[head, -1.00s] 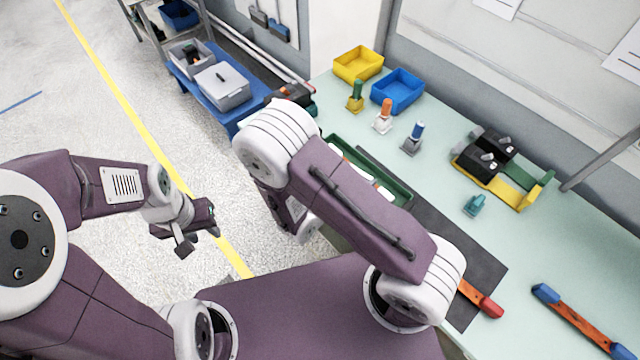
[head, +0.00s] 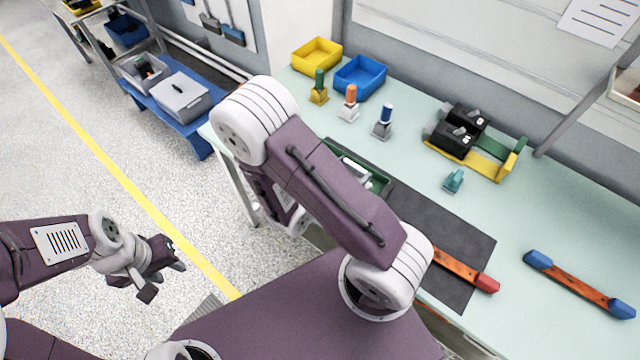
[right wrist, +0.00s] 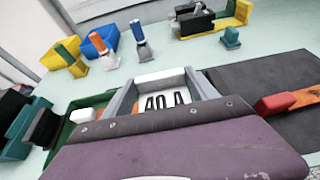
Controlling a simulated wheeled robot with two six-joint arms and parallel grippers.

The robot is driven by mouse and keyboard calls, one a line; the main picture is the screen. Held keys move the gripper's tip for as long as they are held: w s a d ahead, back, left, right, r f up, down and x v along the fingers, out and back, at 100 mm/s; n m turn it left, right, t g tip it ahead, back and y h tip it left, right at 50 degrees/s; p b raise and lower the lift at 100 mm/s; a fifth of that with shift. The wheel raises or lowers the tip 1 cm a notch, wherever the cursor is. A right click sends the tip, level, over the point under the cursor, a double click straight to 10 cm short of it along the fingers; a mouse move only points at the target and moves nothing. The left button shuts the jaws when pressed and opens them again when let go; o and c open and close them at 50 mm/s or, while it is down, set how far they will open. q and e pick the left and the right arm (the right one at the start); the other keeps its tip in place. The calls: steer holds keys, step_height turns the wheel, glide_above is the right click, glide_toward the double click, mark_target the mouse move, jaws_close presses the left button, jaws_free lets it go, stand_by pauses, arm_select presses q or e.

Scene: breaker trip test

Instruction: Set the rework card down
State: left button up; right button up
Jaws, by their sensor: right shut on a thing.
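My right gripper (right wrist: 164,88) is shut on a white card marked "40 A" (right wrist: 168,100), which lies between its two grey fingers in the right wrist view. It is the only card-like thing I see, so I take it as the rework card. It is close to the green tray (right wrist: 78,104) and the dark mat (right wrist: 265,75); whether it touches either, I cannot tell. In the head view my right arm hides most of this gripper. The tray (head: 383,181) and mat (head: 468,240) show partly behind the arm. My left gripper (head: 166,278) is open and empty above the floor.
Yellow (head: 316,55) and blue (head: 360,78) bins stand at the back, with green-, orange- and blue-handled pieces in front. A yellow-green fixture (head: 490,168) holds black blocks. A teal block (head: 453,181), a red-ended bar (head: 458,266) and a blue-ended bar (head: 578,284) lie right.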

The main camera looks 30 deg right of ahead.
steer(key=shift+w+a+f+b, duration=0.1)
steer(key=shift+w+f+b, duration=0.1)
steer(key=shift+f+b, duration=0.55)
steer(key=shift+w+a+r+p, duration=0.2)
steer(key=shift+w+a+p, duration=0.15)
steer(key=shift+w+p, duration=0.15)
steer(key=w+a+f, duration=0.1)
steer(key=w, duration=0.1)
steer(key=w+a+f, duration=0.1)
steer(key=w+f, duration=0.1)
steer(key=w+a+f, duration=0.1)
steer(key=w+a, duration=0.1)
steer(key=w, duration=0.1)
steer(key=shift+a+f+p, duration=0.1)
steer(key=shift+f+p, duration=0.25)
steer(key=shift+f, duration=0.05)
step_height(320, 180, down, 4)
steer(key=shift+s+r, duration=0.1)
steer(key=shift+f, duration=0.25)
arm_select(q)
steer(key=shift+f, duration=0.7)
arm_select(e)
steer(key=o, duration=1.3)
arm_select(q)
steer(key=shift+r, duration=0.1)
arm_select(e)
steer(key=shift+o, duration=0.2)
